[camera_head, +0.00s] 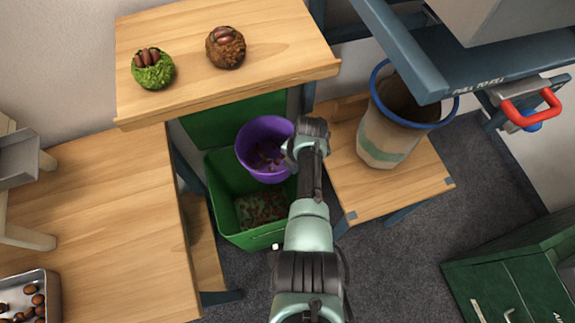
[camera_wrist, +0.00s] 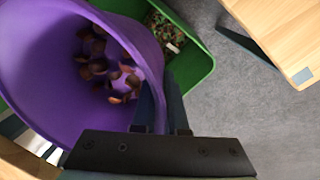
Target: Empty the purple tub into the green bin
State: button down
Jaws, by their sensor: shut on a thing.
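The purple tub (camera_head: 262,130) is held over the green bin (camera_head: 216,196) with its mouth facing up toward the head camera; how far it tilts is hard to tell. Brown chestnuts lie inside the tub, and they show clearly in the wrist view (camera_wrist: 108,66). The green bin stands on the floor with its lid raised behind, and it holds several chestnuts and greenish bits. My gripper (camera_wrist: 165,118) is shut on the tub's wall at its right side. The tub hides part of the bin's opening and lid.
A wooden shelf (camera_head: 285,62) above holds a green husk (camera_head: 153,72) and a brown husk (camera_head: 225,48). A wooden table (camera_head: 110,235) is at left, with a metal tray (camera_head: 52,290) of chestnuts. At right, a blue-rimmed sack (camera_head: 385,140) stands on a small table (camera_head: 435,180) under a blue press frame (camera_head: 400,50).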

jog(key=n+t+h+b, duration=0.1)
jog(key=t+b, duration=0.1)
jog(key=t, duration=0.1)
jog(key=w+f+n+t+h+b, duration=0.1)
jog(key=t, duration=0.2)
jog(key=d+f+t+h+b, duration=0.1)
jog(key=t+b, duration=0.1)
jog(key=t, duration=0.1)
jog(key=shift+w+d+f+n+h+b, duration=0.1)
jog(key=shift+w+n+h+b, duration=0.2)
jog(key=shift+n+h, duration=0.1)
jog(key=shift+s+t+b, duration=0.1)
jog(key=shift+t+b, duration=0.4)
jog(key=shift+b, duration=0.5)
jog(key=t+b, duration=0.1)
jog(key=b, duration=0.4)
jog(key=t+h+b, duration=0.1)
jog(key=b, duration=0.4)
jog(key=s+t+b, duration=0.1)
jog(key=b, duration=0.4)
jog(key=shift+a+f+n+h, duration=0.15)
jog(key=shift+a+n+h, duration=0.1)
jog(key=shift+n+h, duration=0.05)
jog(key=b, duration=0.2)
jog(key=t+b, duration=0.1)
jog(key=b, duration=0.2)
jog(key=shift+s+a+f, duration=0.15)
jog(key=shift+s+f, duration=0.05)
jog(key=shift+s, duration=0.15)
